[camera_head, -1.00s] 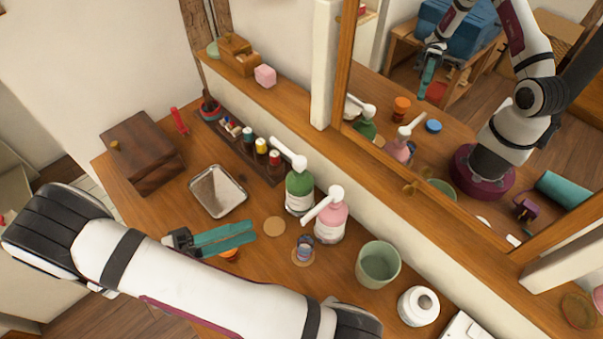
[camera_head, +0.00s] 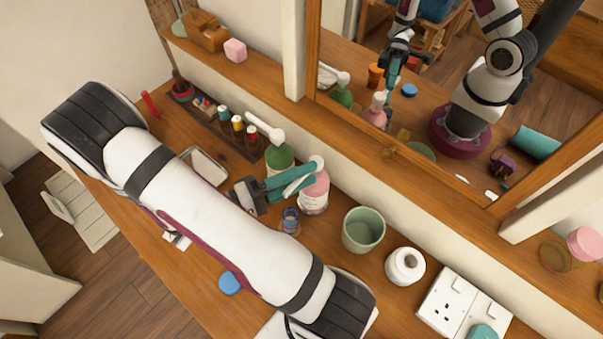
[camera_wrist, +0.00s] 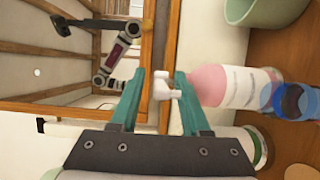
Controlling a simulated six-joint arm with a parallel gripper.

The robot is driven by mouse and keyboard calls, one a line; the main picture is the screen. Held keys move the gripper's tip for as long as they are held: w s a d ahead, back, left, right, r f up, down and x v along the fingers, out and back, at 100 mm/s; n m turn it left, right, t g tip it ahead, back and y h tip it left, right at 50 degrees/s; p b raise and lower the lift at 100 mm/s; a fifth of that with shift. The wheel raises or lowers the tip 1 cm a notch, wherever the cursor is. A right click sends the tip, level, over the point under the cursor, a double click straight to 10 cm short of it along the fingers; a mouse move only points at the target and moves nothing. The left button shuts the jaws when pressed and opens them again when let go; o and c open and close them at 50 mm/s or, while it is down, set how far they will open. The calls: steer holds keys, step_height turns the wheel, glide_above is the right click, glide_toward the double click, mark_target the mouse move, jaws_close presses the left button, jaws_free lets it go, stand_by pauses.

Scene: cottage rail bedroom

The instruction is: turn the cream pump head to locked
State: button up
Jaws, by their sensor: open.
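The pink bottle (camera_head: 314,200) stands upright on the wooden dresser, and its white pump head (camera_head: 317,162) shows just past my fingers. My gripper (camera_head: 303,177) has teal fingers and is at the height of this head. In the wrist view the white pump head (camera_wrist: 162,86) lies between the two open fingers of my gripper (camera_wrist: 160,74), with a visible gap on its left. I cannot tell whether the right finger touches it. The pink bottle (camera_wrist: 222,84) lies to the right there. The nozzle is partly hidden in the head view.
A green bottle (camera_head: 279,158) with a white pump stands close behind my gripper. A small blue-topped jar (camera_head: 290,222), a green cup (camera_head: 363,230) and a white roll (camera_head: 405,266) stand nearby. The mirror (camera_head: 410,110) and its ledge rise behind. A metal tray (camera_head: 208,167) lies left.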

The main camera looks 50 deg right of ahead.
steer(key=shift+c, duration=0.3)
jaws_close()
stand_by(1.0)
